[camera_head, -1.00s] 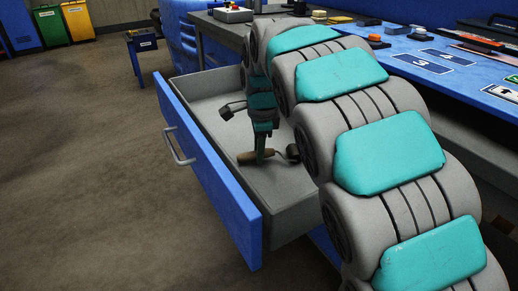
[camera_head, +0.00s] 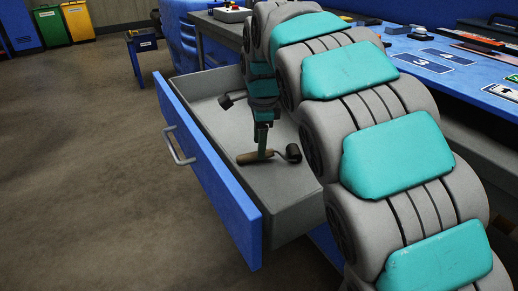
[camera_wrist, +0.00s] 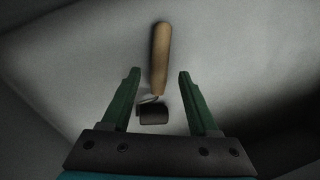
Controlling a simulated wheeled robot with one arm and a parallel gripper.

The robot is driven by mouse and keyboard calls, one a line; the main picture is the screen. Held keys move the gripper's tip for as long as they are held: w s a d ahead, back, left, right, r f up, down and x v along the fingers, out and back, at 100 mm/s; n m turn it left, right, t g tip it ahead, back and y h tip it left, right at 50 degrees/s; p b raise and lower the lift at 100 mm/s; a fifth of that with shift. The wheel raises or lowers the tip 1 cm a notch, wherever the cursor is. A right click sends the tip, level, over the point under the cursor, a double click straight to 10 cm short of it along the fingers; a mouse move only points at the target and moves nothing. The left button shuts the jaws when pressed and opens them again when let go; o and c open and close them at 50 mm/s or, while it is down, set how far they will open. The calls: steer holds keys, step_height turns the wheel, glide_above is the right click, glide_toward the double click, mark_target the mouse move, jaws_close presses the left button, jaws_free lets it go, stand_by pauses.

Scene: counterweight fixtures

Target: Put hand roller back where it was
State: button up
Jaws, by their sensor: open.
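The hand roller (camera_head: 249,158), with a wooden handle and a black roller head, lies in the open blue drawer (camera_head: 215,186). My gripper (camera_head: 262,150) points down into the drawer at the roller, close to its handle. In the wrist view, my gripper (camera_wrist: 158,74) is open, with one green finger on each side of the hand roller (camera_wrist: 161,50). The handle reaches out past the fingertips and the black head sits between the fingers, apart from both. Whether a finger touches the roller cannot be told from the head view.
The blue worktop (camera_head: 410,48) at the back right has white outlined marks and several small items. A grey bench with a red-button box (camera_head: 232,14) stands behind the drawer. Open floor lies to the left.

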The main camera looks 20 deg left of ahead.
mark_target(261, 167)
step_height(261, 167, up, 9)
steer(key=s, duration=0.1)
steer(key=shift+d, duration=0.4)
steer(key=shift+s+r, duration=0.1)
